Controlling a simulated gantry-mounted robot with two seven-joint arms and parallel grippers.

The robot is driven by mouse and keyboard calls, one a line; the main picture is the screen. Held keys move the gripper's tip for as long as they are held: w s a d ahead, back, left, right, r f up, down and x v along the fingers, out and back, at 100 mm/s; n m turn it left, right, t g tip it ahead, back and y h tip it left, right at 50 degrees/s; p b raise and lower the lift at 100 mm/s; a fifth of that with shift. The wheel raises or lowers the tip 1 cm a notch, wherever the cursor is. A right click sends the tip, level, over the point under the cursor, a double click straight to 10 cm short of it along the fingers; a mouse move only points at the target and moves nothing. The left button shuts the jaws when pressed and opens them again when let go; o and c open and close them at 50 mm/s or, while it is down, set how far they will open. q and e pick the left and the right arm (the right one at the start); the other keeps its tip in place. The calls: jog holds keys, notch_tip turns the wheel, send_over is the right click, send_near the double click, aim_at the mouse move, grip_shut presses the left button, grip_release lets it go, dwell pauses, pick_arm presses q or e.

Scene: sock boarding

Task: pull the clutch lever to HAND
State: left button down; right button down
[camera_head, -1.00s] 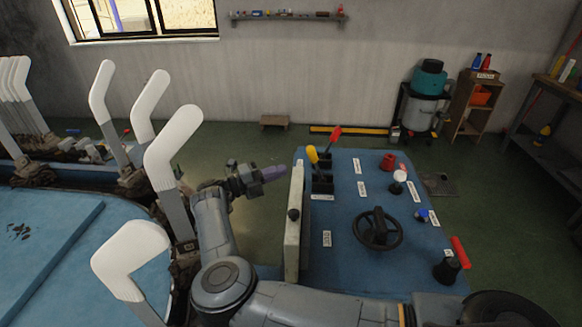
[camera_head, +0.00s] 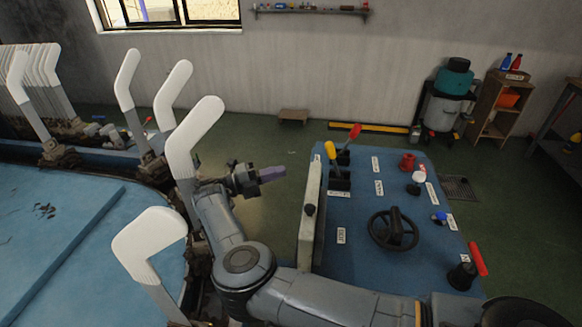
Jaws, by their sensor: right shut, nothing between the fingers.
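Two levers stand in slots at the back left of the blue control console (camera_head: 375,255): one with a yellow handle (camera_head: 330,150) and one with a red handle (camera_head: 353,132). Both lean over to the left or right at an angle. The labels are too small to read, so I cannot tell which is the clutch lever. My right gripper (camera_head: 272,174) is shut and empty, with purplish fingers pointing right. It is left of the console's pale side panel (camera_head: 309,215), apart from both levers. My left gripper is not in view.
White sock boards (camera_head: 193,130) stand close to the left of my right arm, along the blue machine bed (camera_head: 60,250). The console also carries a black handwheel (camera_head: 394,230), a red button (camera_head: 408,161) and a white knob (camera_head: 418,177).

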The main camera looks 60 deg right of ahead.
jog(key=f+h, duration=0.1)
jog(key=w+f+n+h, duration=0.1)
jog(key=shift+d+f+n+g, duration=0.2)
jog(key=shift+f+n+g, duration=0.1)
jog(key=shift+g, duration=0.1)
jog(key=p, duration=0.2)
send_near(334, 162)
jog(key=s+d+r, duration=0.2)
jog(key=d+r, duration=0.2)
jog(key=r, duration=0.1)
jog(key=shift+w+d+r, duration=0.1)
dwell(0.4)
